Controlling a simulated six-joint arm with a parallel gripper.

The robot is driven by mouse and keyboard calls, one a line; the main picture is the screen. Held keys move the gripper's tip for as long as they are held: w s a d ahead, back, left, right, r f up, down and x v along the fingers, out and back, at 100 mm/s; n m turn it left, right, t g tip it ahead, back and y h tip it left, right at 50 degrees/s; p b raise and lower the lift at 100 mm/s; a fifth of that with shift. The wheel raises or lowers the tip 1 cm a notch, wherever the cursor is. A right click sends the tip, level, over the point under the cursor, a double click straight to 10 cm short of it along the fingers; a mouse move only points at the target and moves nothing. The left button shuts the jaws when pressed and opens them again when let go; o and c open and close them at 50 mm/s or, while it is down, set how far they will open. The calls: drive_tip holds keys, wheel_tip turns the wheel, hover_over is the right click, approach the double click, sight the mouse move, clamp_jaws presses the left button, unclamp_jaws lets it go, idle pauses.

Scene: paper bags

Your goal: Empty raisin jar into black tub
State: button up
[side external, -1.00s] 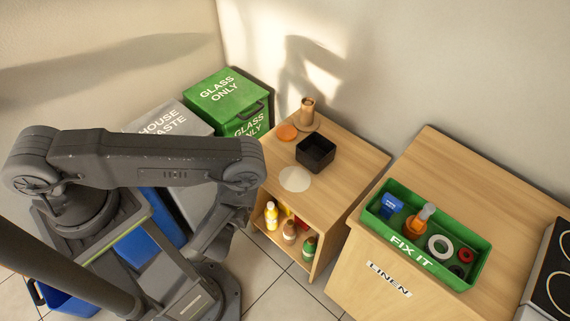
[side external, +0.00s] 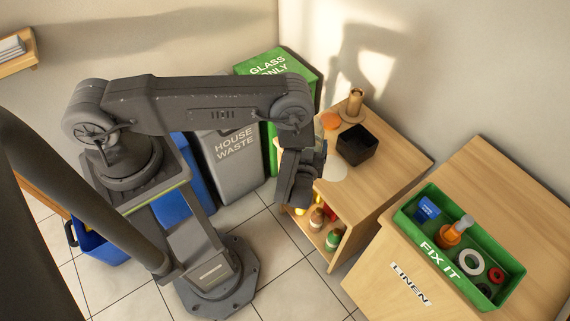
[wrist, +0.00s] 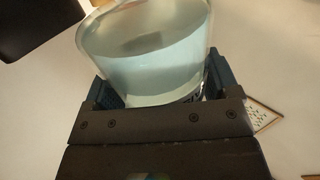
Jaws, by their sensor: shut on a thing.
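The black tub (side external: 357,145) stands upright on the small wooden cabinet (side external: 400,165) in the side view. A dark shape at the top left of the wrist view (wrist: 35,25) may be the tub. My gripper (wrist: 158,88) is shut on a clear glass jar (wrist: 150,45), with one finger on each side. The jar looks pale and bluish; I cannot make out raisins in it. In the side view my gripper (side external: 318,160) is at the cabinet's left edge, left of the tub, and the jar is not clearly visible.
Bins (side external: 232,160) stand behind my arm.

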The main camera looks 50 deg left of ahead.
drive_tip(key=w+a+r+n+g+y, duration=0.1)
drive_tip(key=w+a+r+g+y, duration=0.1)
drive_tip(key=w+r, duration=0.45)
drive_tip(key=f+m, duration=0.1)
drive_tip(key=f, duration=0.1)
drive_tip(key=f+m, duration=0.2)
drive_tip(key=f, duration=0.1)
drive_tip(key=f+m, duration=0.2)
drive_tip(key=f, duration=0.1)
drive_tip(key=shift+s+a, duration=0.2)
drive_tip(key=shift+a, duration=0.2)
drive_tip(key=m, duration=0.3)
drive_tip(key=shift+s+a+r, duration=0.1)
drive_tip(key=m, duration=0.2)
drive_tip(key=shift+r+m, duration=0.25)
drive_tip(key=shift+m, duration=0.15)
drive_tip(key=shift+w+d+r+m, duration=0.3)
drive_tip(key=shift+r+m, duration=0.35)
drive_tip(key=shift+m, duration=0.6)
drive_tip(key=shift+w+d+r+m, duration=0.25)
drive_tip(key=shift+r+m, duration=0.35)
drive_tip(key=shift+m, duration=0.6)
drive_tip(key=shift+w+d+r+m, duration=0.15)
drive_tip(key=shift+w+r+m, duration=0.35)
drive_tip(key=shift+m, duration=0.75)
drive_tip(key=shift+s+r, duration=0.15)
